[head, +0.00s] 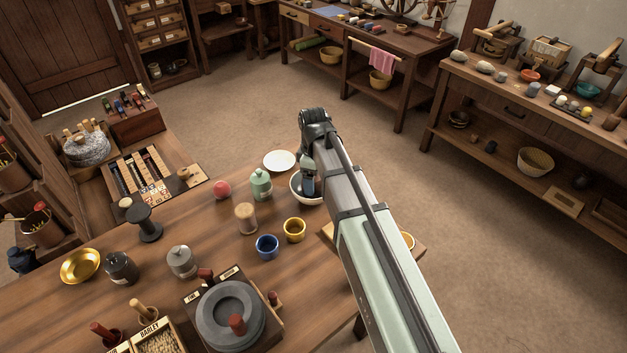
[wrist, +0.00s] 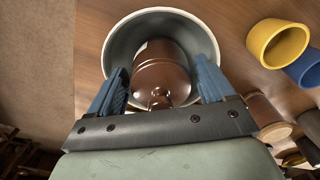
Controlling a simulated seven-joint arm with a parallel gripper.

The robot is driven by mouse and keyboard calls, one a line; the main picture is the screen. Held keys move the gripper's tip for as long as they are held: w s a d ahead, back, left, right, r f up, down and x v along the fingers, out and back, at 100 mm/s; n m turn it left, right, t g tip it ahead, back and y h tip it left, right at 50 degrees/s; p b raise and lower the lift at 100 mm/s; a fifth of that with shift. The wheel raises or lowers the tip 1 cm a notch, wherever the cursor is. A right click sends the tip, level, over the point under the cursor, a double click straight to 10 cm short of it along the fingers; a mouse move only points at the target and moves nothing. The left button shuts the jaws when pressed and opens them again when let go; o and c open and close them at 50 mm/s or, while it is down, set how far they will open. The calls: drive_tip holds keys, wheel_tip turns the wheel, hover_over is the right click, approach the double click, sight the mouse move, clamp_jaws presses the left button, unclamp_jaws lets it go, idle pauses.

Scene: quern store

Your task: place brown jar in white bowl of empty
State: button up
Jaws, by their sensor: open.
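The brown jar (wrist: 160,66) is glossy, with a knobbed lid pointing toward the wrist camera. It sits inside the white bowl (wrist: 124,42), whose rim surrounds it in the wrist view. My gripper (wrist: 158,84) is open, with one blue finger on each side of the jar; gaps show between the fingers and the jar. In the head view the bowl (head: 296,188) stands on the wooden table, partly covered by my gripper (head: 307,186). The jar cannot be made out there behind my arm.
A yellow cup (head: 294,230) and a blue cup (head: 267,246) stand close to the bowl. A green lidded jar (head: 261,184), a white plate (head: 280,160) and a cork-topped jar (head: 246,218) are near it. A stone quern (head: 231,318) occupies the table's front.

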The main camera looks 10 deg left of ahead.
wheel_tip(320, 180, up, 11)
drive_tip(key=shift+f, duration=0.1)
idle(0.4)
